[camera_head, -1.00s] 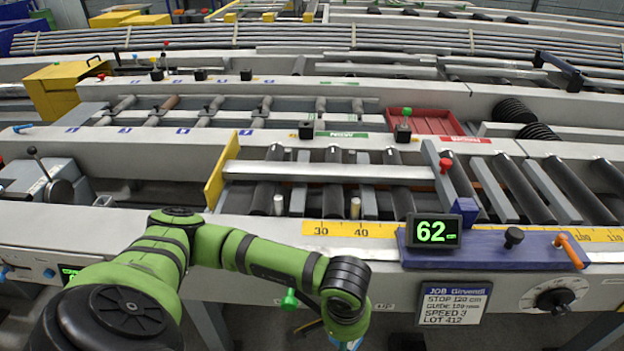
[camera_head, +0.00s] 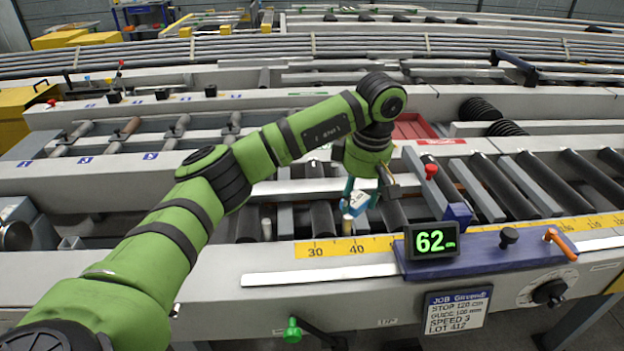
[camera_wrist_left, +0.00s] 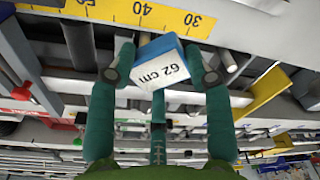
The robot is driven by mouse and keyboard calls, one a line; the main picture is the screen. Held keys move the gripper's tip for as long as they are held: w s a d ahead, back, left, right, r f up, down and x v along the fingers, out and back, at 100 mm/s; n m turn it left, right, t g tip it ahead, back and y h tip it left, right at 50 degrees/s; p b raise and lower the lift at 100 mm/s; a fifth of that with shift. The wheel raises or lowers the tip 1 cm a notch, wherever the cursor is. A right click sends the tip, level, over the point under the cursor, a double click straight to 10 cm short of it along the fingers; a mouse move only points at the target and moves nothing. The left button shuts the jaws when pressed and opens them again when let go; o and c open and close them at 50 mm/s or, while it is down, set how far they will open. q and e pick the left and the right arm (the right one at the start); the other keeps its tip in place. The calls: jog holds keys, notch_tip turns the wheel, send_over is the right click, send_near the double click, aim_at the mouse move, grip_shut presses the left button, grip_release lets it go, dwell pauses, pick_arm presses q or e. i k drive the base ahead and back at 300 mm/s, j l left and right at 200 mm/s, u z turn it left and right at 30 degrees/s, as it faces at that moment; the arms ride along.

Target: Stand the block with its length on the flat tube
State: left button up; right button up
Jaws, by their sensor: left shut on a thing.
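The block (camera_head: 356,204) is blue with a white face; in the left wrist view the block (camera_wrist_left: 163,76) reads "62 cm". My left gripper (camera_head: 360,198) is shut on it, and the left wrist view shows a finger of the gripper (camera_wrist_left: 160,72) on each side. In the head view the block hangs above the dark rollers, in front of the flat tube; I cannot tell its height. The flat tube (camera_head: 298,187) is a long pale bar lying across the rollers, its middle partly hidden by my left arm. My right gripper is out of view.
A display (camera_head: 432,239) reading 62 stands on a blue plate (camera_head: 490,261) at the front rail, beside a yellow scale (camera_head: 335,248). A red knob (camera_head: 431,172) stands right of my gripper. Short pale pegs (camera_head: 267,228) stand between the front rollers.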

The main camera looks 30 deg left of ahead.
aim_at(302, 185)
jog(key=i+j, duration=0.7)
jog(key=j, duration=0.1)
